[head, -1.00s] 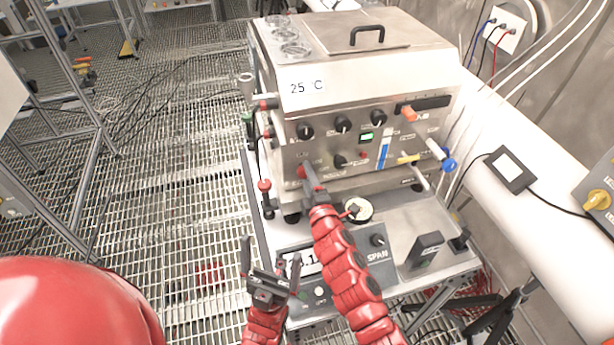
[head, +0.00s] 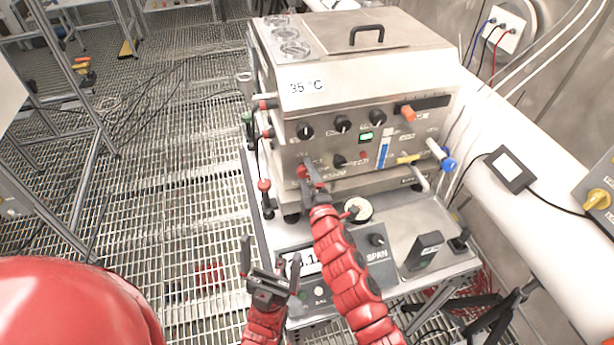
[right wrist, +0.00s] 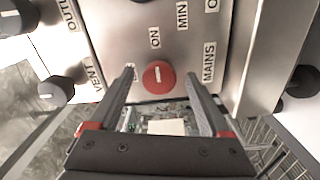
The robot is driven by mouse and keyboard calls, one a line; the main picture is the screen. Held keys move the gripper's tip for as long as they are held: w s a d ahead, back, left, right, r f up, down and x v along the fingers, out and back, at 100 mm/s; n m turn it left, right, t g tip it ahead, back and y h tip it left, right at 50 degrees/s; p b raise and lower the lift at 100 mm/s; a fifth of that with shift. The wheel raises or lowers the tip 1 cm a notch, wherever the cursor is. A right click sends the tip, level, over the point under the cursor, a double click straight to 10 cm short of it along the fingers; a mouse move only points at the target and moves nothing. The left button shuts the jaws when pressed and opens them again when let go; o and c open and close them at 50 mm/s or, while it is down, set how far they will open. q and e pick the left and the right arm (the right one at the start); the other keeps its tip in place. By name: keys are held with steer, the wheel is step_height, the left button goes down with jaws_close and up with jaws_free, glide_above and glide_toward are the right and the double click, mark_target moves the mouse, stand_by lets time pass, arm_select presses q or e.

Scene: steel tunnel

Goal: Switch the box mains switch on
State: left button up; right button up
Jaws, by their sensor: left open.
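The box (head: 370,75) is a steel bath with a front panel of knobs. Its mains switch is a red round knob (head: 302,171) low on the panel's left. In the right wrist view the red knob (right wrist: 158,78) has ON and MAINS labels beside it; a pale mark on it is too small to read surely. My right gripper (head: 314,181) is at the knob. Its fingers stand open on either side of it, with gaps showing in the wrist view (right wrist: 160,85). My left gripper (head: 270,262) is open and empty, below and left, in front of the lower unit.
A lower unit (head: 378,256) marked SPAN and a small black block (head: 424,250) stand in front of the box. Black knobs (head: 305,131) line the panel. A white pipe (head: 540,180) runs along the right wall. Grated floor lies open at left.

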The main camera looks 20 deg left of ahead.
steer(key=b+v, duration=0.4)
steer(key=v, duration=1.3)
steer(key=shift+s+b, duration=0.2)
steer(key=shift+b, duration=0.2)
steer(key=shift+d, duration=0.15)
